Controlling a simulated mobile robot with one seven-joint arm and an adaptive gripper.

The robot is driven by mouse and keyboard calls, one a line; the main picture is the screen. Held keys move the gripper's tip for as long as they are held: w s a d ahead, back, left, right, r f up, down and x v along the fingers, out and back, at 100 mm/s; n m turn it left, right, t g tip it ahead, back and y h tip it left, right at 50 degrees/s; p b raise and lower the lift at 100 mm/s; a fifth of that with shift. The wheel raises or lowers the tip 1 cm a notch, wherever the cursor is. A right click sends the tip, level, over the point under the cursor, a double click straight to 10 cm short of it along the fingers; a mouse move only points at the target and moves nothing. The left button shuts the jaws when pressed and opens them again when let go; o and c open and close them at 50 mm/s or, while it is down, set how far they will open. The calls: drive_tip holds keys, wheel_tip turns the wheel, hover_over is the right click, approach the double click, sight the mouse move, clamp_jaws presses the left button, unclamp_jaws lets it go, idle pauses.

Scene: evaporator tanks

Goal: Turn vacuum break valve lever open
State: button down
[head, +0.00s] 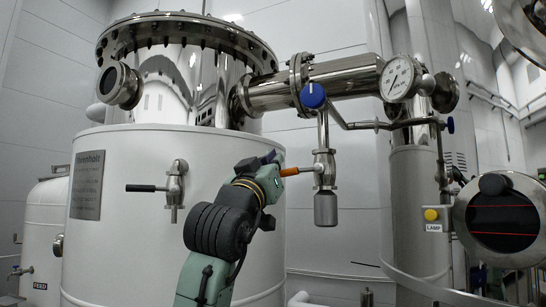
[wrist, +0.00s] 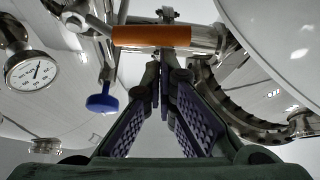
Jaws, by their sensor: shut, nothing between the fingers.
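The orange lever (head: 290,171) sticks out level to the left from a steel valve body (head: 324,165) on a vertical pipe, above a grey cylinder (head: 325,208). In the wrist view the orange lever (wrist: 152,36) lies crosswise just beyond my fingertips. My gripper (head: 272,157) is at the lever's left end in the head view, partly hidden by my wrist. In the wrist view my gripper (wrist: 162,66) has its fingers together with nothing between them. I cannot tell whether the fingertips touch the lever.
A blue knob (head: 313,95) and a pressure gauge (head: 398,78) sit above on the pipework. The large white tank (head: 110,240) is close behind my arm, with a black-handled valve (head: 141,188). A round dark display (head: 502,212) stands at right.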

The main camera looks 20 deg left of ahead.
drive_tip(key=shift+f, duration=0.1)
drive_tip(key=shift+f+n+y+b, duration=0.15)
drive_tip(key=shift+n+y+b, duration=0.15)
drive_tip(key=shift+n+y, duration=0.25)
drive_tip(key=shift+f+n+y, duration=0.25)
drive_tip(key=shift+n+y, duration=0.1)
drive_tip(key=shift+n, duration=0.3)
drive_tip(key=s+d+f+n+g+y+b, duration=0.1)
drive_tip(key=d+f+n+y+b, duration=0.3)
drive_tip(key=d+f+n+b, duration=0.1)
drive_tip(key=shift+d+f+n+b, duration=0.35)
drive_tip(key=shift+f+n+b, duration=0.4)
drive_tip(key=shift+f+n, duration=0.5)
drive_tip(key=shift+s+d+f, duration=0.1)
drive_tip(key=shift+d+f, duration=0.05)
